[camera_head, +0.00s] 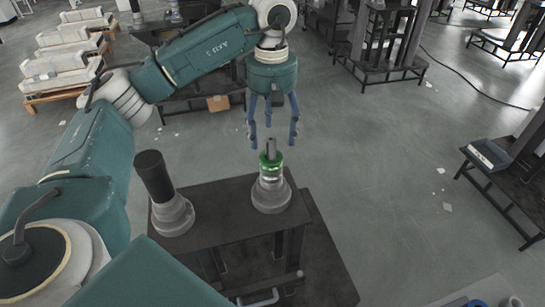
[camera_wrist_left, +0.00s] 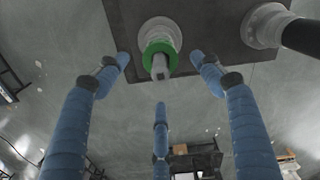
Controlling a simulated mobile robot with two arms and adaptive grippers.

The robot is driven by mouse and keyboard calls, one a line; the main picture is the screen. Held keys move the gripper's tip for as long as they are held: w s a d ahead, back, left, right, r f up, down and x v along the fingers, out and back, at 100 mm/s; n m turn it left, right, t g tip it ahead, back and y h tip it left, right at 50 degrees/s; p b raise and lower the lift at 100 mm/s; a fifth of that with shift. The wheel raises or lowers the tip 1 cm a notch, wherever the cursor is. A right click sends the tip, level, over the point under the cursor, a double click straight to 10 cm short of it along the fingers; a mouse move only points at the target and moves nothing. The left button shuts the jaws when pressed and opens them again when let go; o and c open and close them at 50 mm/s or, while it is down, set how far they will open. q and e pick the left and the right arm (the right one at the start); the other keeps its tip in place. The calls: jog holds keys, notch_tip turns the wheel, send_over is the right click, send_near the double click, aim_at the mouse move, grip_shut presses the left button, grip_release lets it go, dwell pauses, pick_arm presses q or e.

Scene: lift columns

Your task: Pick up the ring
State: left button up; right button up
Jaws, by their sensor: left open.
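The green ring (camera_head: 271,163) sits around the top of a grey column with a metal tip, on the right part of a dark table (camera_head: 235,212). It also shows in the left wrist view as a green ring (camera_wrist_left: 160,50) around the column's tip. My left gripper (camera_head: 271,143) hangs above the ring, pointing down with its blue fingers spread. In the left wrist view its fingers (camera_wrist_left: 170,68) are apart and empty, with the ring between the two upper fingertips. No finger visibly touches the ring. My right gripper is not in view.
A second column with a tall black top (camera_head: 154,178) stands on the table left of the ring. Other dark tables (camera_head: 385,45) and pallets with white blocks (camera_head: 62,62) stand farther back.

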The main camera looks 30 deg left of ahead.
aim_at(271, 139)
pick_arm(q)
notch_tip(271, 139, down, 3)
jog(key=shift+p, duration=0.35)
jog(key=shift+f+p, duration=0.3)
notch_tip(271, 139, down, 4)
jog(key=shift+a+r+p, duration=0.15)
jog(key=shift+r+p, duration=0.1)
jog(key=shift+p, duration=0.9)
jog(key=shift+f, duration=0.6)
jog(key=shift+w, duration=0.1)
jog(key=c, duration=1.4)
jog(key=shift+r, duration=0.1)
